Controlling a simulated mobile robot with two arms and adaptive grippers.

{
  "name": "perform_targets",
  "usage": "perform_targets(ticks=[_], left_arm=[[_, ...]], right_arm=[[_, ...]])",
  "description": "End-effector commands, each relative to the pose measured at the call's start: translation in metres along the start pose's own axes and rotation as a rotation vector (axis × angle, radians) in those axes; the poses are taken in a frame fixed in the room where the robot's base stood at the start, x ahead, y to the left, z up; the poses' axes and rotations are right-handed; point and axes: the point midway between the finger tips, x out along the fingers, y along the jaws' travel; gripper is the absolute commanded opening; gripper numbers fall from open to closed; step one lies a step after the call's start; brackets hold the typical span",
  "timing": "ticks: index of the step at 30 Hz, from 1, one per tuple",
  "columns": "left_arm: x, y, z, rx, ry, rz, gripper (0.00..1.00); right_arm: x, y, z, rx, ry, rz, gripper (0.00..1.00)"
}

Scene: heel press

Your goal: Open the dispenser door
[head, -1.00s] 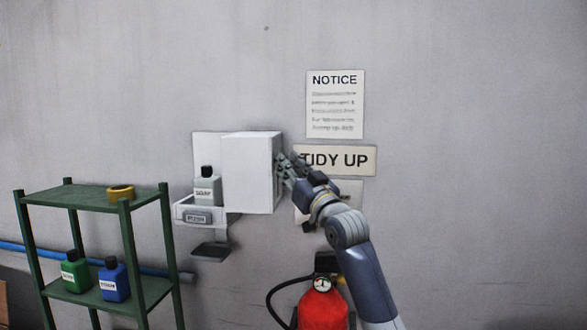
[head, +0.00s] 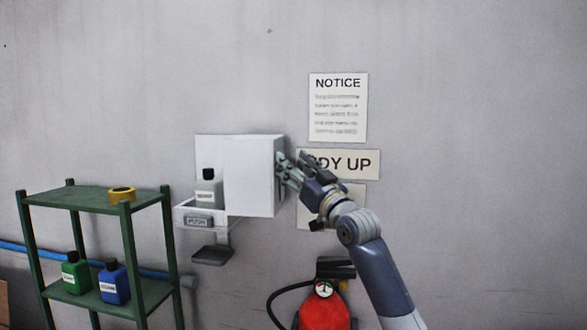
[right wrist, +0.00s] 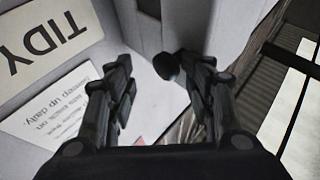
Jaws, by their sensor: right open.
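The white dispenser (head: 264,175) hangs on the wall in the head view. Its white door panel stands open, and a grey soap bottle (head: 208,192) with a black cap shows at its left, on a small tray (head: 184,217) with a PUSH label (head: 198,221). The line between door and back is hard to see. My right gripper (head: 291,162) is at the right side of the dispenser, fingers apart, with nothing seen held. Whether it touches the door is unclear. The right wrist view shows both fingers (right wrist: 153,62) apart, white surfaces beyond. My left gripper is out of view.
A green shelf (head: 90,197) with tape (head: 122,194), a green bottle (head: 75,272) and a blue bottle (head: 114,282) stands at left. A notice (head: 338,108) and a TIDY UP sign (head: 365,164) hang on the wall.

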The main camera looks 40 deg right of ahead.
Motion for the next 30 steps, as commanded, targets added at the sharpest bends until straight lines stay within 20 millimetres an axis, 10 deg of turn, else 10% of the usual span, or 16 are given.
perform_targets(ticks=[19, 30], left_arm=[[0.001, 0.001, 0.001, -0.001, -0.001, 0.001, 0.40], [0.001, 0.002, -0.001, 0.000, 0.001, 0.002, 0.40]], right_arm=[[-0.004, -0.002, 0.007, 0.002, -0.014, -0.003, 0.45], [-0.050, -0.003, 0.005, 0.000, -0.010, -0.004, 0.45]])
